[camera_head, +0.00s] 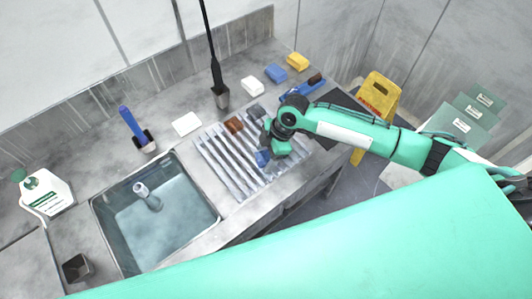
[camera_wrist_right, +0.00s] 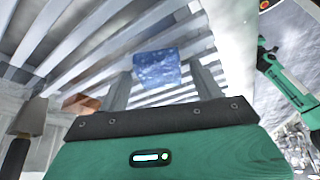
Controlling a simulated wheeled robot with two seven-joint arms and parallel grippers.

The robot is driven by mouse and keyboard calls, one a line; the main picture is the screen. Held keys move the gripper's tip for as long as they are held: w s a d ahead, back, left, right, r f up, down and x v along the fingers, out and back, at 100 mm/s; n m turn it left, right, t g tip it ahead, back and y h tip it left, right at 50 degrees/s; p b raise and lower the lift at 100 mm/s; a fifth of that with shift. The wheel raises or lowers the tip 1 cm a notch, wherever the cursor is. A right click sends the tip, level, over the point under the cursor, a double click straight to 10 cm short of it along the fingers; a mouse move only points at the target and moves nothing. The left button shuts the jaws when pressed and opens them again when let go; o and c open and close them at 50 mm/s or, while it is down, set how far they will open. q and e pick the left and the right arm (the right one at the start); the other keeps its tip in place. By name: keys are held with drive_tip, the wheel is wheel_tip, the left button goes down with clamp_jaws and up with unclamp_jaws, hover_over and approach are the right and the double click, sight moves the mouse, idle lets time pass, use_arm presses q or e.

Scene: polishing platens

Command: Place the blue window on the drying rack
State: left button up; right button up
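The blue window (camera_head: 263,158) is a small, bright blue translucent block. It is at the front right part of the drying rack (camera_head: 222,170), a set of pale metal slats on the counter. My right gripper (camera_head: 271,152) is low over the rack, right at the window. In the right wrist view, the window (camera_wrist_right: 157,68) lies between the two spread fingertips (camera_wrist_right: 160,76), against the slats (camera_wrist_right: 85,35). A narrow gap shows beside the right finger. Whether the window rests fully on the slats is hard to tell. My left gripper is not in view.
A brown block (camera_head: 234,125) sits at the rack's back edge. White (camera_head: 252,85), blue (camera_head: 276,73) and yellow (camera_head: 298,61) blocks line the counter behind. A sink (camera_head: 120,245) is left of the rack. A yellow floor sign (camera_head: 378,97) stands right.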

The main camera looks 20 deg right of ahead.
drive_tip(key=shift+r, duration=0.15)
drive_tip(key=shift+d+r, duration=0.2)
drive_tip(key=shift+r, duration=0.1)
drive_tip(key=b+v, duration=0.2)
drive_tip(key=v, duration=0.9)
drive_tip(key=shift+r+b, duration=0.2)
drive_tip(key=shift+b, duration=0.1)
